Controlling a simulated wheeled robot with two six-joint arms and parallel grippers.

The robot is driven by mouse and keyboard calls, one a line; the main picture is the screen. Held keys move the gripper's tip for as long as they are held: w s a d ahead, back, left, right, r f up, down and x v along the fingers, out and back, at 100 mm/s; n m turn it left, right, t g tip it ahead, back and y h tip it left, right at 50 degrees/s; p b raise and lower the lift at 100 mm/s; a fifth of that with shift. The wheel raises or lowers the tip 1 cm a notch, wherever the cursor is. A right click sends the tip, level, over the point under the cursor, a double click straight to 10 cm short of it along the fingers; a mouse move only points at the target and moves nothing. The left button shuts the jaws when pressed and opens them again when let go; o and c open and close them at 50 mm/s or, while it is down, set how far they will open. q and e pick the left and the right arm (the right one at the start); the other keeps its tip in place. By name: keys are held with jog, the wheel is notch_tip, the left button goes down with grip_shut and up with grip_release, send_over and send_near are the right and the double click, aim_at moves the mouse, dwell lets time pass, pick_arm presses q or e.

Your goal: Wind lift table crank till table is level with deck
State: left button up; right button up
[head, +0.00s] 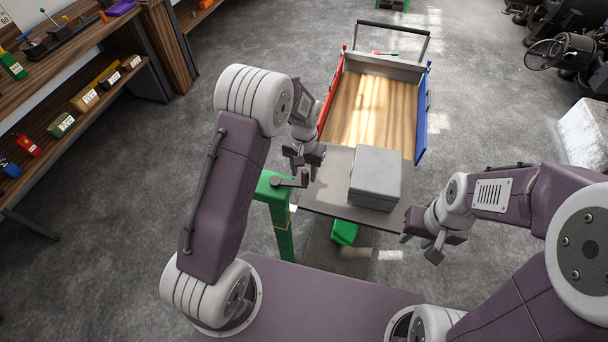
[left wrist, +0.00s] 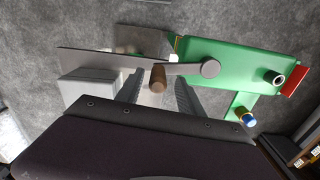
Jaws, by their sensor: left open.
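The lift table (head: 328,192) is a dark flat plate carrying a grey box (head: 375,178). Its crank (head: 287,183) has a brown upright handle (head: 305,176) and sits on a green post (head: 282,225) left of the table. The wood deck (head: 370,108) lies beyond the table; their height difference is hard to judge. My left gripper (head: 303,169) is open, just above the handle. In the left wrist view, the brown handle (left wrist: 158,78) shows between its spread fingers, and the crank arm runs to a pivot on the green housing (left wrist: 235,62). My right gripper (head: 420,246) is open and empty by the table's right front corner.
The deck has a red left side (head: 332,100), a blue right side (head: 422,115) and a dark push bar (head: 392,27). Shelves with small boxes (head: 85,99) stand at the left. A white block (head: 583,135) is at the right. Grey floor around the cart is clear.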

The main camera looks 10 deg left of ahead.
aim_at(305, 178)
pick_arm(q)
jog(key=f, duration=0.2)
jog(key=shift+d+f, duration=0.2)
jog(key=shift+f, duration=0.1)
jog(key=shift+a+f, duration=0.15)
jog(key=shift+f, duration=0.35)
grip_shut()
jog(key=shift+r+p, duration=0.1)
jog(key=shift+p, duration=0.2)
dwell(0.5)
